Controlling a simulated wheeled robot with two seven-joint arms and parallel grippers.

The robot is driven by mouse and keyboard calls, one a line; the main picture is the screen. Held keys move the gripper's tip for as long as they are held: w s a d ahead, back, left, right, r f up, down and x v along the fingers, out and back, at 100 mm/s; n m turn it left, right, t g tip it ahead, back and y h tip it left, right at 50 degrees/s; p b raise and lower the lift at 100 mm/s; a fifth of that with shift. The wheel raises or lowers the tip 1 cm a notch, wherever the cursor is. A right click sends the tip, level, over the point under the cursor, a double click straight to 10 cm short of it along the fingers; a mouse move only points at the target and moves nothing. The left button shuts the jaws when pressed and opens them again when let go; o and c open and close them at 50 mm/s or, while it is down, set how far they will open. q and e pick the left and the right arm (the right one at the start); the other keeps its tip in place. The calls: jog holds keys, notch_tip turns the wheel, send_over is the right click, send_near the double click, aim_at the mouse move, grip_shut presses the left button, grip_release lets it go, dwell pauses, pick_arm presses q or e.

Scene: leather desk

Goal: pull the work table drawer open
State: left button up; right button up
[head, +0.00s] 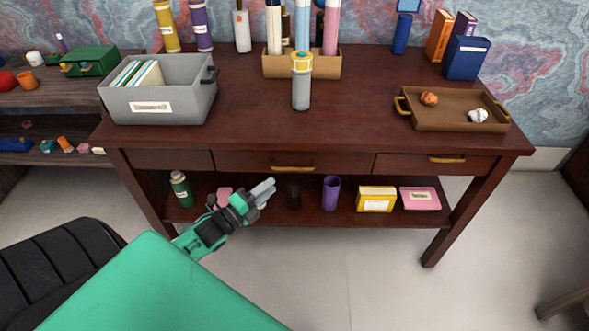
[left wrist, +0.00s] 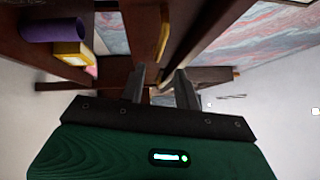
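The dark red-brown work table (head: 350,130) has several drawers under its top. The middle drawer (head: 345,162) is flush with the front and has a gold bar handle (head: 293,168). The right drawer (head: 410,164) also looks closed and has its own gold handle (head: 447,159). My left gripper (head: 268,190) is in front of the table, below and left of the middle handle, apart from it. In the left wrist view, its two fingers (left wrist: 160,85) are spread and empty, and a gold handle (left wrist: 163,36) shows beyond them. My right gripper is out of view.
The lower shelf holds a green bottle (head: 181,189), a purple cup (head: 331,193), a yellow box (head: 376,199) and a pink box (head: 420,198). On top are a grey bin (head: 190,103), a grey canister (head: 301,90) and a brown tray (head: 450,119).

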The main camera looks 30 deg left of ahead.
aim_at(293, 169)
pick_arm(q)
jog(key=x, duration=1)
grip_shut()
